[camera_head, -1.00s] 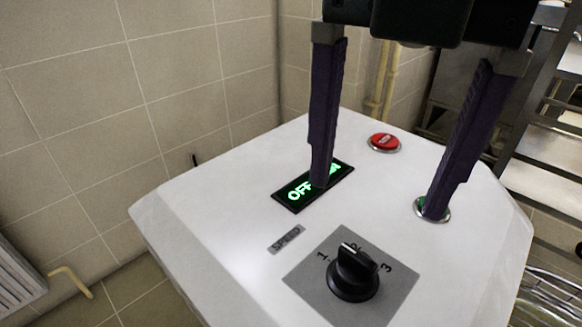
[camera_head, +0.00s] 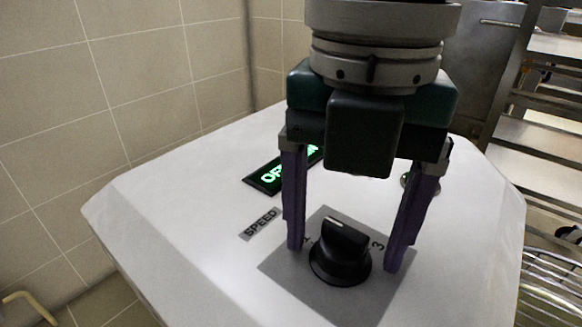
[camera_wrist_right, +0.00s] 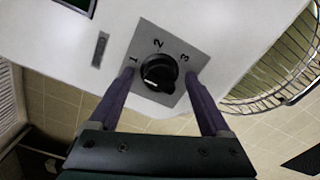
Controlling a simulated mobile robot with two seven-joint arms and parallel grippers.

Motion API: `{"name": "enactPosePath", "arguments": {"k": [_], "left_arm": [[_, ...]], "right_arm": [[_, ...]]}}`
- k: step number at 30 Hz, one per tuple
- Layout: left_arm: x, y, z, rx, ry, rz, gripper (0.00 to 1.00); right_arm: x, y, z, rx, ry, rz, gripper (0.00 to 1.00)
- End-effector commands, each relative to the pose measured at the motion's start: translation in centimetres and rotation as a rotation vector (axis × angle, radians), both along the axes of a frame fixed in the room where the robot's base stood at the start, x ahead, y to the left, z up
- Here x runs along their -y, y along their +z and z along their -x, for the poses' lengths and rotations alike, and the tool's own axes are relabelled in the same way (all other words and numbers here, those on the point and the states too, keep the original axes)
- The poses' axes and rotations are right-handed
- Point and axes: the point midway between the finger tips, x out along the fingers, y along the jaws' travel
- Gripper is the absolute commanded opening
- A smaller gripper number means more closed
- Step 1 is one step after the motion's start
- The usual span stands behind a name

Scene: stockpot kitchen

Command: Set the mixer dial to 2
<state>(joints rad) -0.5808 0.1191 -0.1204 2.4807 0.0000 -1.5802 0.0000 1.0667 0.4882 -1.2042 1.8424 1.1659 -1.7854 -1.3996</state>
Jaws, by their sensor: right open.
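The black mixer dial (camera_head: 340,262) sits on a grey plate (camera_head: 330,305) marked 1, 2 and 3 on the sloped white mixer top. The right wrist view also shows the dial (camera_wrist_right: 159,73) between the fingertips, with 1, 2 and 3 readable. My left gripper is not in view.
A green-lit OFF/ON display (camera_head: 268,178) lies behind the dial, partly hidden by the gripper. A SPEED label (camera_head: 260,223) is left of the plate. A metal rack (camera_head: 550,130) stands at the right. A tiled wall (camera_head: 110,90) is at the left.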

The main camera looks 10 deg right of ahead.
Motion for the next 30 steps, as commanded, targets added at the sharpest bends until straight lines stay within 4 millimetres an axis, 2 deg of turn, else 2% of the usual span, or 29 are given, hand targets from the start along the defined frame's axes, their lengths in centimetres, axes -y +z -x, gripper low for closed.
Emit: {"name": "enactPosePath", "arguments": {"k": [3, 25, 30], "left_arm": [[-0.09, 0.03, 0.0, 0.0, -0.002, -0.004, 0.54], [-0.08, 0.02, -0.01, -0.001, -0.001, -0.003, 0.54], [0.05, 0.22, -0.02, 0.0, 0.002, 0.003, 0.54]], "right_arm": [[0.01, 0.03, 0.0, 0.0, 0.0, 0.0, 0.82], [0.01, 0.06, 0.02, 0.0, 0.0, 0.001, 0.0], [0.01, 0.14, 0.02, -0.001, -0.004, 0.0, 0.0]]}}
